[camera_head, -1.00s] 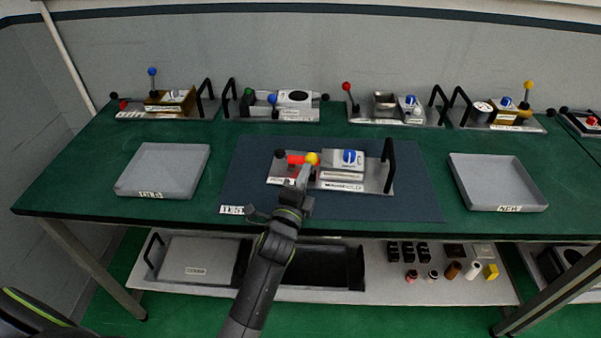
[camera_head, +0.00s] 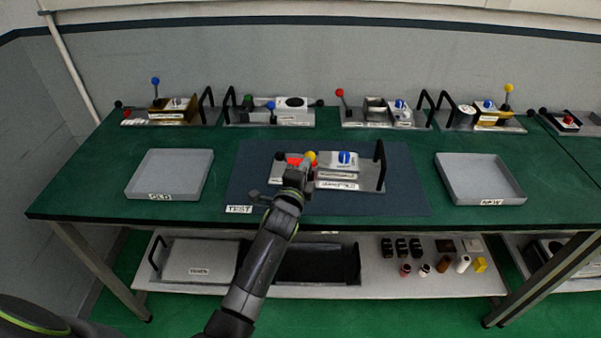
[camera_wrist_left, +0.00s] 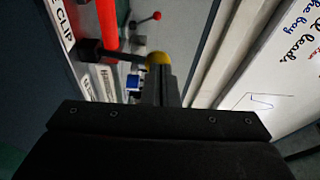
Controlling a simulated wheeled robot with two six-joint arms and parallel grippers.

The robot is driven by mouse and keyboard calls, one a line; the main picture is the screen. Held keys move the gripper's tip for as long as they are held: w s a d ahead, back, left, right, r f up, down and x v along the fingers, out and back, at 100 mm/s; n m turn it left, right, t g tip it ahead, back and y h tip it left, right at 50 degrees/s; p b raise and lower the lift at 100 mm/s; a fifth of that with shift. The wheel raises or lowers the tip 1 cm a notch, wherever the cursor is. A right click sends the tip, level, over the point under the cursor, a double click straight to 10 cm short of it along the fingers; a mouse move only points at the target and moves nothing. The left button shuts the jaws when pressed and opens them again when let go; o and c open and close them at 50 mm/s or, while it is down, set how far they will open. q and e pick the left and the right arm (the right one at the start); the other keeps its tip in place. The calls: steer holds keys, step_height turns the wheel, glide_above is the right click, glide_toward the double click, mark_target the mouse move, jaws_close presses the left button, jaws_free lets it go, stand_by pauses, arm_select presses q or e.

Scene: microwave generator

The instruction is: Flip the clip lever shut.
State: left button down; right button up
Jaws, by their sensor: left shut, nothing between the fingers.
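The test unit is a metal plate (camera_head: 327,184) on the blue mat, with a red cylinder (camera_head: 294,161) at its left. A yellow ball (camera_head: 310,157) tops the clip lever; in the left wrist view the ball (camera_wrist_left: 158,60) sits at the end of a dark rod (camera_wrist_left: 97,49) beside the red cylinder (camera_wrist_left: 107,22). A "CLIP" label (camera_wrist_left: 62,27) shows there too. My left gripper (camera_head: 301,167) is shut and empty, with its fingertips (camera_wrist_left: 161,72) right at the yellow ball; contact is unclear. It hides part of the lever. My right gripper is out of view.
The unit also carries a box with a blue knob (camera_head: 344,157) and a tall black handle (camera_head: 380,165). Grey trays stand left (camera_head: 170,174) and right (camera_head: 480,180). Other units line the back of the green table (camera_head: 105,190). Mat space right of the handle is clear.

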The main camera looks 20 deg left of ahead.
arm_select(q)
steer(key=shift+g, duration=0.3)
steer(key=shift+w+a+r+p, duration=0.15)
steer(key=shift+w+r+p, duration=0.1)
steer(key=shift+w, duration=0.5)
steer(key=shift+w+a+r+p, duration=0.1)
steer(key=shift+w+r+p, duration=0.2)
steer(key=shift+w, duration=0.5)
steer(key=shift+w+a+r+p, duration=0.15)
steer(key=shift+w+r+p, duration=0.1)
steer(key=shift+w, duration=0.75)
steer(key=shift+w+a+r, duration=0.1)
steer(key=shift+w, duration=0.15)
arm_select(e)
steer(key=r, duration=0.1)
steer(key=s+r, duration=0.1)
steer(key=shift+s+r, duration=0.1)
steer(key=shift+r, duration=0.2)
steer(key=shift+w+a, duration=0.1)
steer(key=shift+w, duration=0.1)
